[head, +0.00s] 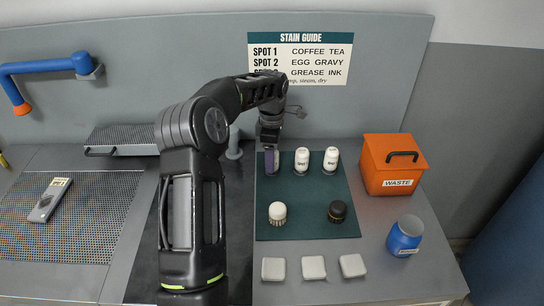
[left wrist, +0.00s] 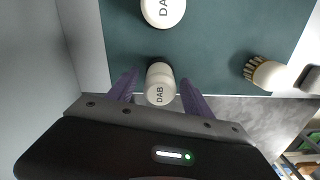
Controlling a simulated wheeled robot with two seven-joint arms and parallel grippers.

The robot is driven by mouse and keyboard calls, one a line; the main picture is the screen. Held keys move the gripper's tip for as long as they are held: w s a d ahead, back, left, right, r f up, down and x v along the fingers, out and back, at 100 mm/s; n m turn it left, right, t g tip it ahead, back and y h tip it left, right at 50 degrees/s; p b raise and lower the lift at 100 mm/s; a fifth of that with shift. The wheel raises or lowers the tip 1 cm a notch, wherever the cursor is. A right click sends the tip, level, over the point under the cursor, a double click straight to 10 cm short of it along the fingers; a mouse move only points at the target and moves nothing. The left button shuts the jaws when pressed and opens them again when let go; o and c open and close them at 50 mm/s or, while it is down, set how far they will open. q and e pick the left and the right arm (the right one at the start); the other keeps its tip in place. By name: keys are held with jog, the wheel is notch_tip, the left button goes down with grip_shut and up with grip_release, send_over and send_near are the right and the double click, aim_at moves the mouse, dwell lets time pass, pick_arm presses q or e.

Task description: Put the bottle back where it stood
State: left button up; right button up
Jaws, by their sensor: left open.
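Two white bottles, one in the middle (head: 302,160) and one on the right (head: 331,160), stand at the back of the dark green mat (head: 308,205). In the left wrist view a white bottle marked DAB (left wrist: 160,84) is near the mat's edge, between the fingertips. My left gripper (head: 270,160) is open around it, pointing down at the mat's back left. This bottle is hidden in the head view by the gripper. Another white DAB cap (left wrist: 163,10) is cut off at the wrist view's top. My right gripper is not in view.
A white-topped brush (head: 277,212) and a black-topped one (head: 338,211) stand on the front of the mat. Three white pads (head: 313,267) lie before it. An orange waste box (head: 393,165) and a blue jar (head: 405,235) are on the right. The mat's middle is clear.

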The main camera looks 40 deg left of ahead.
pick_arm(q)
jog(key=shift+r, duration=0.6)
notch_tip(320, 180, up, 5)
jog(key=shift+w+f+b, duration=0.1)
jog(key=shift+f+b, duration=0.1)
jog(key=shift+b, duration=0.4)
notch_tip(320, 180, up, 4)
jog(key=shift+r+p, duration=0.25)
jog(key=shift+p, duration=0.7)
jog(key=shift+r+p, duration=0.85)
jog(key=shift+r, duration=0.15)
